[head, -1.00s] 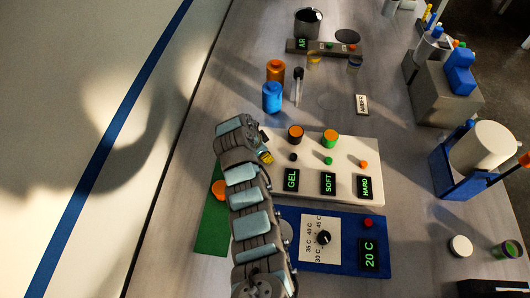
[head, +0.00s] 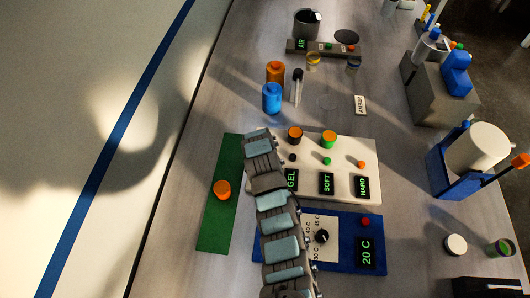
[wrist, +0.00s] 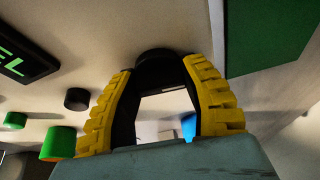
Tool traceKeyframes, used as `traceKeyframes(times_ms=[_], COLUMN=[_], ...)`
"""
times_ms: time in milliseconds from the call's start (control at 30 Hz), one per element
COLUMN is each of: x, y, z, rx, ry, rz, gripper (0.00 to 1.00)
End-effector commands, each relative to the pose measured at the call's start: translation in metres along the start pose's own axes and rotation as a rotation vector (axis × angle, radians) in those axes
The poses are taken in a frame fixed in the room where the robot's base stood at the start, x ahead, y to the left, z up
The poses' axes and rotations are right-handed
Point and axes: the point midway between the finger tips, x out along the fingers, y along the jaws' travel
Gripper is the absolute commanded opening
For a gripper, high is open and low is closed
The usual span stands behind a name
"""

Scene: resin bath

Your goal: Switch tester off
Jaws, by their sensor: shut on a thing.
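The likely tester is a white panel (head: 345,185) with lit displays reading GEL (head: 291,180), SOFT (head: 327,183) and HARD (head: 362,187). In the wrist view the GEL display (wrist: 22,57) is at the left, with a small black button (wrist: 77,98) and a small green button (wrist: 14,120) near it. A black knob (wrist: 155,56) sits at the panel's end near the green mat. My gripper (wrist: 160,72) has its yellow-padded fingers at either side of this knob and is shut on it. My arm hides the gripper and the knob in the head view.
A black cup (head: 295,135) and a green cup (head: 329,139), both orange-topped, stand on the panel's far part. An orange jar (head: 222,189) stands on the green mat (head: 215,232). A blue dial unit (head: 344,256) reads 20 C. A blue bottle (head: 271,98) stands beyond the panel.

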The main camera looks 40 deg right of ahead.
Motion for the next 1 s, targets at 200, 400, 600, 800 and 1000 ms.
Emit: traceKeyframes(times_ms=[200,400,600,800,1000], x=[0.0008,0.0011,0.0013,0.0013,0.0010], y=[0.0003,0.0003,0.0001,0.0002,0.0002], z=[0.0010,0.0012,0.0015,0.0015,0.0011], rx=[-0.080,-0.113,-0.120,-0.120,-0.119], ry=[-0.003,-0.003,-0.003,-0.003,-0.003], rz=[-0.034,-0.047,-0.049,-0.049,-0.049], gripper=[0.09,0.09,0.09,0.09,0.74])
